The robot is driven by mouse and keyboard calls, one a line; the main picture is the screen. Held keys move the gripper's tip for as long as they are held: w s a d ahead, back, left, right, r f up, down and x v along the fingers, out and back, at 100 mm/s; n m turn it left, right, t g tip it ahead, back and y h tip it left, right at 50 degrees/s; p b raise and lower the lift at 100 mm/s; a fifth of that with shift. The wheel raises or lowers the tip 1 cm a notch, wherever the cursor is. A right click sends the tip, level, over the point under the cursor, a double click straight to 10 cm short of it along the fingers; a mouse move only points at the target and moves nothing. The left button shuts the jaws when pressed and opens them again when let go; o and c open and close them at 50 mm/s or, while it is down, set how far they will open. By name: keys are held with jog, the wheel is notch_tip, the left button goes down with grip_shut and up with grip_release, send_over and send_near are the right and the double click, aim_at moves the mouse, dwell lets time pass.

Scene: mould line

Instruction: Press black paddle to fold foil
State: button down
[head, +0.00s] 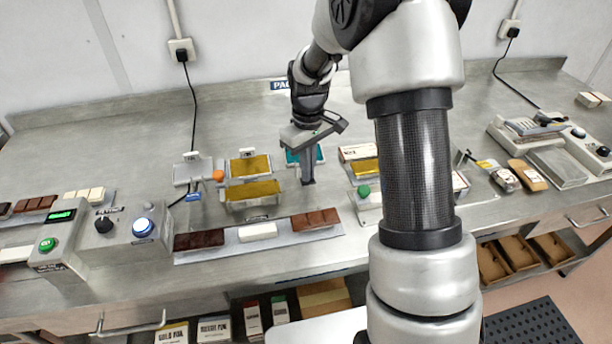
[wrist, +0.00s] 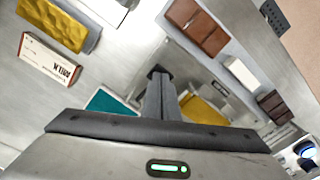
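My gripper (head: 308,182) points down over the middle of the bench, just right of the gold foil sheets. In the wrist view its fingers (wrist: 158,75) are together with dark tips, and nothing shows between them. One gold foil sheet (head: 249,166) lies at the back and another gold sheet (head: 253,190) in front of it. A teal foil sheet (head: 318,153) is partly hidden behind my gripper; it also shows in the wrist view (wrist: 107,103). I cannot clearly make out a black paddle; it may be hidden by my arm or gripper.
A tray (head: 330,231) of dark, white and milk chocolate bars lies in front. A control box (head: 122,231) with a black knob stands left. A grey unit (head: 187,172) has an orange knob. A green button (head: 364,191) is near my arm. A boxed bar (wrist: 50,60) lies beside the teal foil.

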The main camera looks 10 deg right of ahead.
jog(key=shift+f+b, duration=1.25)
jog(key=shift+f, duration=0.75)
jog(key=shift+r+p, duration=3.45)
jog(key=shift+r, duration=1.6)
jog(key=s+r+m+t, duration=0.2)
jog(key=s+r, duration=0.7)
jog(key=r, duration=0.5)
jog(key=s+r+m+t, duration=0.1)
jog(key=s+r+m, duration=0.1)
jog(key=s, duration=0.6)
jog(key=s+r+m+t, duration=0.2)
jog(key=s+r, duration=0.2)
jog(key=s, duration=0.4)
jog(key=shift+t, duration=0.3)
